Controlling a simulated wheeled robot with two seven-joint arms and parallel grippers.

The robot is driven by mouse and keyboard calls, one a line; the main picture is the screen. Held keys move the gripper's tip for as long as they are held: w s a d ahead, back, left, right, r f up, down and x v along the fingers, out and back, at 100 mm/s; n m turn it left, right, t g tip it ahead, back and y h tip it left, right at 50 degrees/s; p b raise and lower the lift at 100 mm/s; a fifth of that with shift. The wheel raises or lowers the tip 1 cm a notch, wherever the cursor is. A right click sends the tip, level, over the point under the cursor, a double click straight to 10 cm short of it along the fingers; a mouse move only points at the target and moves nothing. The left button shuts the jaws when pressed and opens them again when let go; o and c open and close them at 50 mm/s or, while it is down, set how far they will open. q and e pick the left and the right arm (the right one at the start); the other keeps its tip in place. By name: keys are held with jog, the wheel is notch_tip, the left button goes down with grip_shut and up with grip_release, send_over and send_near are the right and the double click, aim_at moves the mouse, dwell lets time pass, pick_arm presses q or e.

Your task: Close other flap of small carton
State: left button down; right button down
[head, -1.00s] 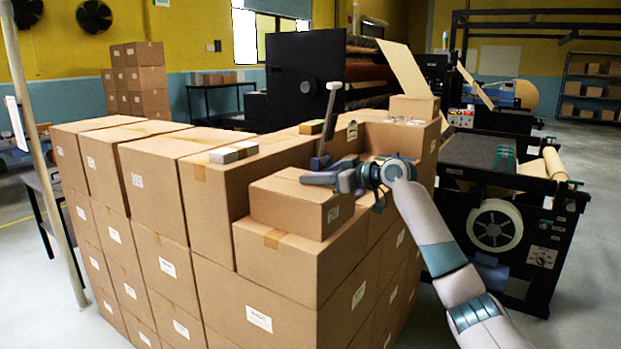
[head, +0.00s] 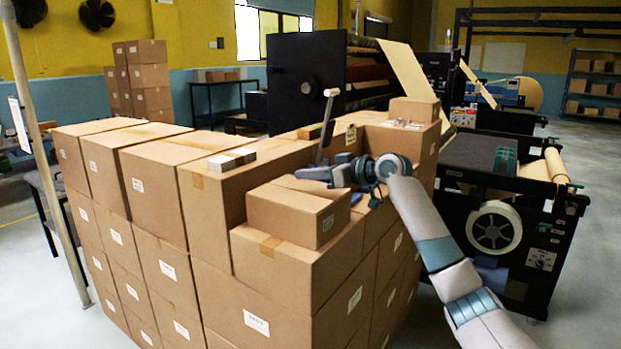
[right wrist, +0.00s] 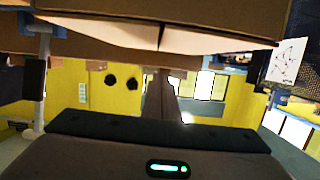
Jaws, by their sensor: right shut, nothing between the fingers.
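The small carton (head: 288,216) is a brown box with a white label on its right end. It sits on a larger carton at the near corner of the stack. Its top looks nearly flat in the head view, with a thin line across it; I cannot tell how far each flap is down. My right gripper (head: 312,174) is shut and empty, just above the carton's far top edge; contact is unclear. The right wrist view shows brown cardboard edges with a pale strip (right wrist: 100,25) along the top. My left gripper is out of view.
A large stack of cartons (head: 150,215) fills the left and middle. A black machine (head: 500,210) stands to the right.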

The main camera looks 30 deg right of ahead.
jog(key=b+v, duration=0.4)
jog(key=v, duration=0.6)
jog(key=shift+b, duration=0.3)
